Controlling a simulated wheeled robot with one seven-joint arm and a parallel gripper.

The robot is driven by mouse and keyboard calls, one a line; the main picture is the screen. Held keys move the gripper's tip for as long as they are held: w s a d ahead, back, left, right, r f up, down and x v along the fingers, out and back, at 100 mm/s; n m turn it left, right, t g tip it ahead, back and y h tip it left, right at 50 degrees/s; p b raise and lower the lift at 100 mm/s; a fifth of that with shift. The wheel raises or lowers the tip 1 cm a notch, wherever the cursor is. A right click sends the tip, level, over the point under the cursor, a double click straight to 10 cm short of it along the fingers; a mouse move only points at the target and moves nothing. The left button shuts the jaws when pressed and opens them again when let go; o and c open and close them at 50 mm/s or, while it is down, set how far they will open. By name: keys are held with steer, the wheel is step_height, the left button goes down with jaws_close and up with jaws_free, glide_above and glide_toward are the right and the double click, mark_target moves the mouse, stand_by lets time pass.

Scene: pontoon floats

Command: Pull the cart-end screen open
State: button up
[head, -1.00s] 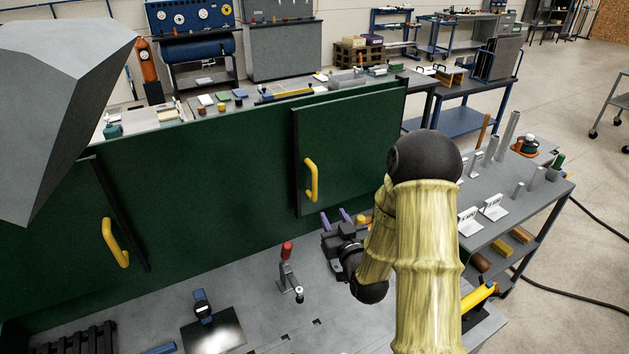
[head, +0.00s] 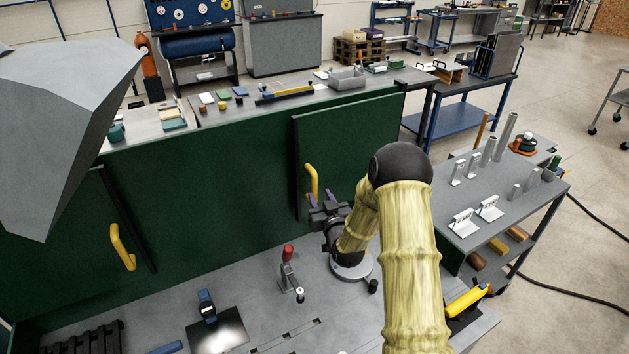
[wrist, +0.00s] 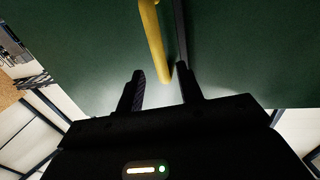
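The cart-end screen (head: 345,135) is a dark green panel at the right end of the green wall, nearest the grey cart. Its yellow bar handle (head: 312,181) stands upright near its left edge. My gripper (head: 320,197) is at the handle's lower end, its fingers pointing toward the screen. In the wrist view my fingers (wrist: 162,88) are spread apart, and the handle's lower end (wrist: 157,45) shows between the fingertips. I cannot tell whether either finger touches it. The screen's dark left edge strip runs beside the handle.
A second yellow handle (head: 122,247) is on the green panel at left. A red-handled clamp (head: 288,270) stands on the grey bench (head: 245,285) below. The grey cart (head: 530,195) at right holds metal brackets and posts. Small parts lie on the ledge behind the wall.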

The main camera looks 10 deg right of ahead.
mark_target(315, 187)
steer(key=w, duration=0.2)
steer(key=w+p, duration=0.1)
steer(key=w, duration=0.1)
steer(key=w+p, duration=0.1)
steer(key=w, duration=0.1)
steer(key=shift+w+a, duration=0.3)
steer(key=shift+a, duration=0.05)
jaws_close()
